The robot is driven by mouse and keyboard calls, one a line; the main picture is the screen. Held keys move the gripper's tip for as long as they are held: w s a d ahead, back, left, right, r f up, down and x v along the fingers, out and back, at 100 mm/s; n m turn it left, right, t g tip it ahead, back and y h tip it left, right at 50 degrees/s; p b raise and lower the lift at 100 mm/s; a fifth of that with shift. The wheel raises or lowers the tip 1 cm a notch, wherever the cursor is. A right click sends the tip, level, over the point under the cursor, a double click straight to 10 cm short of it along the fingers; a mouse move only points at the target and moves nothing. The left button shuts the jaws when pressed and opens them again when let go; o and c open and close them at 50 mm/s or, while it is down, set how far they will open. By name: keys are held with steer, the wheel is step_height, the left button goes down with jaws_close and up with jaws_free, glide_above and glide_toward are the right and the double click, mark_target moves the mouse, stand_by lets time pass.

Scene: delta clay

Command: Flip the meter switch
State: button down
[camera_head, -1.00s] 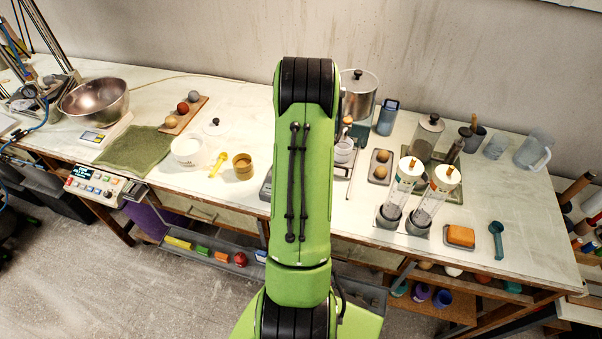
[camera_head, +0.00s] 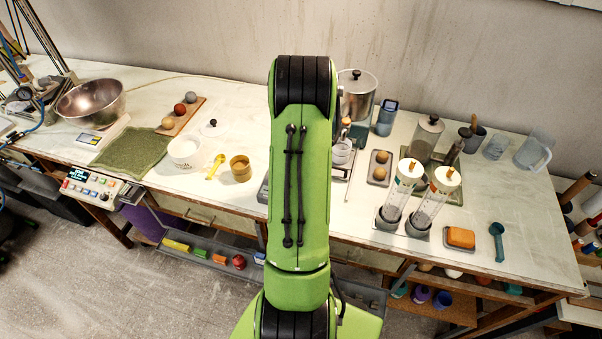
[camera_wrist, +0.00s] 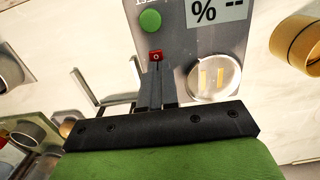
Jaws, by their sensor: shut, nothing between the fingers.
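In the wrist view a grey meter (camera_wrist: 213,45) carries a "% --" display, a green round button (camera_wrist: 150,21) and a small red switch (camera_wrist: 156,56). A round clear dish with two metal strips (camera_wrist: 214,77) is set in its face. My gripper (camera_wrist: 157,74) is shut and empty, its fingertips right at the red switch; I cannot tell whether they touch it. Which way the switch is set is not clear. In the head view my green arm hides the gripper and most of the meter; a grey edge (camera_head: 263,190) beside the arm looks like part of it.
An ochre cup (camera_head: 240,168) stands close beside the meter. A yellow scoop (camera_head: 215,167) and white tub (camera_head: 185,152) are further left. Two clear cylinders (camera_head: 400,195) and a lidded metal pot (camera_head: 357,95) stand right of my arm. The bench front left of the cup is fairly clear.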

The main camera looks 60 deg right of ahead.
step_height(320, 180, up, 14)
steer(key=p, duration=0.2)
steer(key=shift+d+p, duration=0.35)
steer(key=shift+p, duration=0.05)
